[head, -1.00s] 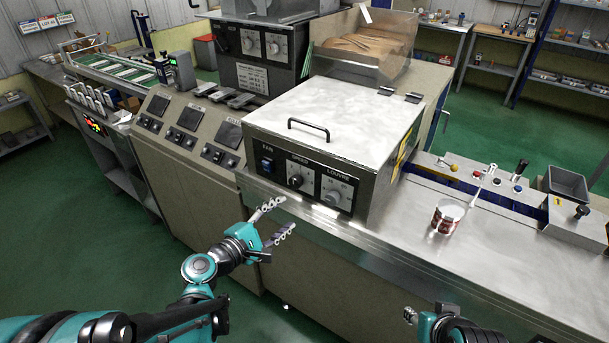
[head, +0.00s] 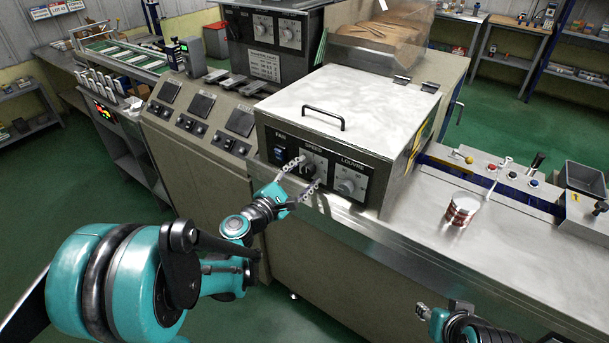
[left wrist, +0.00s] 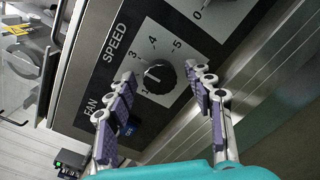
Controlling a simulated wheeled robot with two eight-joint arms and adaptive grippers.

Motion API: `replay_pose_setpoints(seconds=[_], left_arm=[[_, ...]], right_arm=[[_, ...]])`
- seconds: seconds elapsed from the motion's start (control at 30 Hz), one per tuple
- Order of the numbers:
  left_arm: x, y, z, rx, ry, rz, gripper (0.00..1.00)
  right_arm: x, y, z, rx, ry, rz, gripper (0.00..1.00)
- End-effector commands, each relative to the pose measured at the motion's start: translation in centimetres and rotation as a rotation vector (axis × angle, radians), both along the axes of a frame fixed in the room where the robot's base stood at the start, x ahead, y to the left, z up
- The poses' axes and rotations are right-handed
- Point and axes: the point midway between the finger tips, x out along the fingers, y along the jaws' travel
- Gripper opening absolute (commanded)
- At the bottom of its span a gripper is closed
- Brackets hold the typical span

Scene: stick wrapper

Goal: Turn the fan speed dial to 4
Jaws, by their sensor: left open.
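The fan speed dial (left wrist: 160,76) is a round black knob on a pale plate printed with numbers, under the word SPEED in the left wrist view. I cannot clearly tell which number its pointer faces. In the head view the dial (head: 308,167) sits on the front panel of the metal box (head: 355,105). My left gripper (head: 305,173) is open at the panel, with one finger on each side of the dial. In the left wrist view the left gripper's fingers (left wrist: 160,80) flank the knob with visible gaps. My right gripper (head: 440,312) is low at the right, its fingers unclear.
The LOUVRE dial (head: 349,185) is right of the speed dial, and the blue FAN switch (head: 283,157) is left of it. A metal ledge runs below the panel. A red-and-white can (head: 462,208) stands on the counter at the right.

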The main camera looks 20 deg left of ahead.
Motion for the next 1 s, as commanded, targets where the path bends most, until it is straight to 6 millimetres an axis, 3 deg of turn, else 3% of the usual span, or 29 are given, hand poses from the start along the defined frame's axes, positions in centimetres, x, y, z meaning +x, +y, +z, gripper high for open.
replay_pose_setpoints(seconds=[0.13, 0.3, 0.33, 0.67, 1.0], left_arm=[[-0.03, 0.02, 0.02, 0.0, 0.0, 0.0, 0.5], [-0.04, 0.01, 0.01, 0.001, 0.0, 0.0, 0.05], [-0.04, 0.01, 0.01, 0.001, 0.0, 0.0, 0.03], [-0.06, 0.01, 0.0, 0.03, -0.01, 0.0, 0.03], [-0.08, -0.02, -0.02, 0.227, -0.082, -0.001, 0.03]], right_arm=[[0.0, 0.0, 0.03, 0.0, 0.0, 0.0, 0.4], [0.0, 0.0, 0.03, 0.0, 0.0, 0.0, 0.4], [0.0, 0.0, 0.02, 0.0, 0.0, 0.0, 0.4], [0.0, 0.0, -0.01, 0.0, 0.0, 0.0, 0.4], [0.0, 0.0, -0.19, 0.0, 0.0, 0.0, 0.4]])
